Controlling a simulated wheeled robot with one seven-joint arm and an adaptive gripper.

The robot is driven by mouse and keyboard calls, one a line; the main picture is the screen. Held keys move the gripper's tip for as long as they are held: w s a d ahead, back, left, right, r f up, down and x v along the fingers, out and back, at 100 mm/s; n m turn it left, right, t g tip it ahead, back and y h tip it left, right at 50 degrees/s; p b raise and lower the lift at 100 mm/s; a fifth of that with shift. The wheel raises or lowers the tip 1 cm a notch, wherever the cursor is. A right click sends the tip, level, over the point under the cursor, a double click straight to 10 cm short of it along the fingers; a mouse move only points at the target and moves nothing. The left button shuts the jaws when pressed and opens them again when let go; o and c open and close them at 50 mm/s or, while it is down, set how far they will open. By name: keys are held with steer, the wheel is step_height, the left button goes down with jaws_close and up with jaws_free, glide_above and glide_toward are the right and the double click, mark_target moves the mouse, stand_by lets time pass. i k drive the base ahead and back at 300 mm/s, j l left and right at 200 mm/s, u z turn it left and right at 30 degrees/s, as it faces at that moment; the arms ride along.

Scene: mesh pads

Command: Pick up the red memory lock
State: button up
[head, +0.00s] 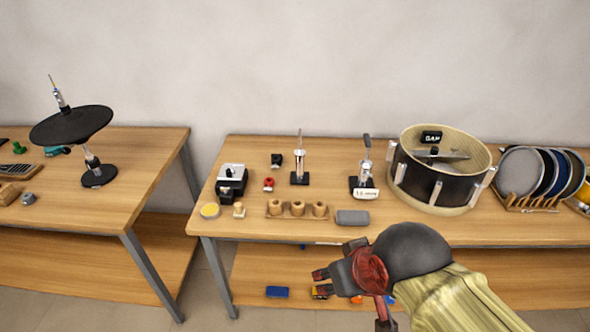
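A small red object (268,184), which looks like the red memory lock, sits on the right wooden table (245,151). It is left of the middle of that table, right of a black and silver device and left of an upright stand. My gripper (320,283) is at the lower middle of the head view, in front of the table's front edge and well apart from the red object. Its two dark fingers point left and look spread, with nothing seen between them.
A wooden block with several cups (297,209) and a grey block (352,217) stand near the front edge. The black and silver device (231,181), upright stand (299,165) and small black piece (276,160) surround the red object. A large drum (439,176) stands right.

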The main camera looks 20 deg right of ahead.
mark_target(268, 181)
steer(key=i+j+z, duration=0.7)
steer(key=i+j, duration=0.15)
steer(key=i+j+z, duration=0.4)
steer(key=j, duration=0.3)
steer(key=k+l, duration=0.05)
steer(key=k, duration=0.05)
